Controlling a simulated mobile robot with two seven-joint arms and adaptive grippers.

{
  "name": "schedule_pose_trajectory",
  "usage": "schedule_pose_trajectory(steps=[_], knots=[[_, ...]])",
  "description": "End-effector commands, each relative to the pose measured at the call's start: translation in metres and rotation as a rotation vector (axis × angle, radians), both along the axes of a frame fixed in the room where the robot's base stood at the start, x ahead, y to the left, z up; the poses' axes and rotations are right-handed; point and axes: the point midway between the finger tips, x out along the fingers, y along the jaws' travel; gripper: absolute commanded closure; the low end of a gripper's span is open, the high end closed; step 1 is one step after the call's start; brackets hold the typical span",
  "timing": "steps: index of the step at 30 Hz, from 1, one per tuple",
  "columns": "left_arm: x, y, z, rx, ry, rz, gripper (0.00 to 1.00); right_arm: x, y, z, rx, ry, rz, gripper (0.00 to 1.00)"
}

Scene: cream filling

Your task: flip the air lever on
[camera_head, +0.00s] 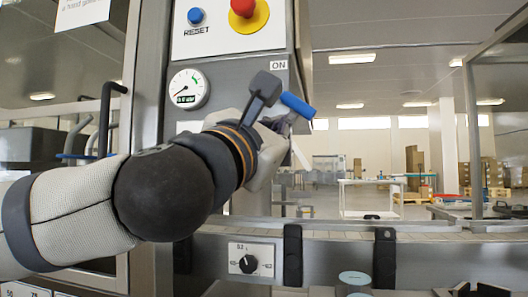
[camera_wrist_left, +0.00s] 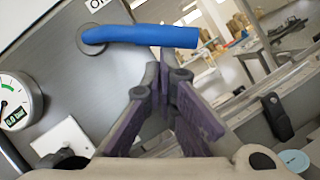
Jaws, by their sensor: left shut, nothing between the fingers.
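The air lever is a blue handle (camera_head: 297,105) on the side of the grey machine panel, just below and right of the ON label (camera_head: 279,65). In the left wrist view the blue lever (camera_wrist_left: 150,36) runs from its round pivot at left toward the right, roughly level. My left gripper (camera_head: 288,123) is at the lever, partly hidden behind my wrist in the head view. In the left wrist view its fingertips (camera_wrist_left: 161,62) are together just below the lever's middle, with nothing between them. Whether they touch it I cannot tell. My right gripper is not in view.
A pressure gauge (camera_head: 188,89) sits left of the lever, its needle at the low end. A RESET button (camera_head: 195,16) and a red emergency stop (camera_head: 243,8) are above. A rotary knob (camera_head: 248,264) and a conveyor rail (camera_head: 360,228) are below. Space right of the lever is open.

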Motion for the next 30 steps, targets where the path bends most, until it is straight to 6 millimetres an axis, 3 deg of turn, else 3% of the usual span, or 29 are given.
schedule_pose_trajectory(steps=[16,30], knots=[[-0.011,-0.031,0.028,-0.428,0.139,-0.001,1.0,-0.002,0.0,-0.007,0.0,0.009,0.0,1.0],[-0.012,-0.037,0.039,-0.467,0.152,0.0,1.0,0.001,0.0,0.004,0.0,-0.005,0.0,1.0]])
